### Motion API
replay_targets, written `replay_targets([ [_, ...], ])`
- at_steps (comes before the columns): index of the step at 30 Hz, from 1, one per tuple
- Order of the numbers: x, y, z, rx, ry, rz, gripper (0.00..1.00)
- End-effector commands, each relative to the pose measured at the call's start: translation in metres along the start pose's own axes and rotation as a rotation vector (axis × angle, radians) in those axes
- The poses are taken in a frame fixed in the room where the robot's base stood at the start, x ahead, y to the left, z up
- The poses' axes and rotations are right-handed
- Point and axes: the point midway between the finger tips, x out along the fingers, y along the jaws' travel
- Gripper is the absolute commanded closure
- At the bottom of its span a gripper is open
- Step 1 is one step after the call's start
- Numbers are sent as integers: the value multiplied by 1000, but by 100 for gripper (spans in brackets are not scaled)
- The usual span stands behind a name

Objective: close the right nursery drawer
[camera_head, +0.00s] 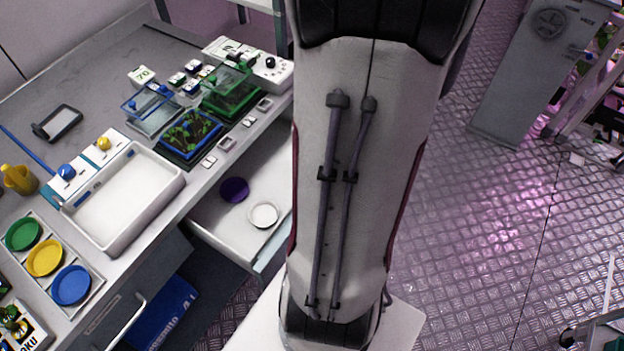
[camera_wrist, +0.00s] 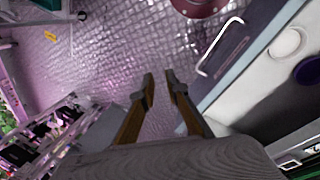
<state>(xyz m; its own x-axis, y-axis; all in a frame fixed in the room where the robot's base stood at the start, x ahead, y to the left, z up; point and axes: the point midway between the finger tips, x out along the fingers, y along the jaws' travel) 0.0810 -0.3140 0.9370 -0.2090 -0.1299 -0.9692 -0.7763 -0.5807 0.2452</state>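The right nursery drawer (camera_head: 226,240) is pulled out below the worktop, left of my arm in the head view. A purple disc (camera_head: 234,190) and a white round dish (camera_head: 264,215) lie in it. In the wrist view the drawer front (camera_wrist: 228,82) is at upper right, with a pale bar handle (camera_wrist: 219,46) on it. My gripper (camera_wrist: 160,76) has its two fingers apart with a narrow gap, and nothing is between them. It is left of the drawer front in the wrist view and does not appear to touch it. My arm hides the gripper in the head view.
The worktop (camera_head: 213,181) above the drawer holds a white tray (camera_head: 172,185), a planted blue tray (camera_head: 190,133) and several small items. Another drawer handle (camera_head: 127,322) is at lower left. Open metal floor (camera_head: 480,220) lies to the right.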

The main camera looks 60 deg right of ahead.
Motion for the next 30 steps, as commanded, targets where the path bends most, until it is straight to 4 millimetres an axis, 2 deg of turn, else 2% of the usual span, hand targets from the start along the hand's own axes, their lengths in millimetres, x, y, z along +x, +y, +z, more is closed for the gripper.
replay_targets([
  [6,45,42,4,66,-34,16,86],
  [15,110,89,17,142,-47,7,86],
  [22,163,112,34,197,-34,-35,86],
  [30,223,119,55,265,12,-128,86],
])
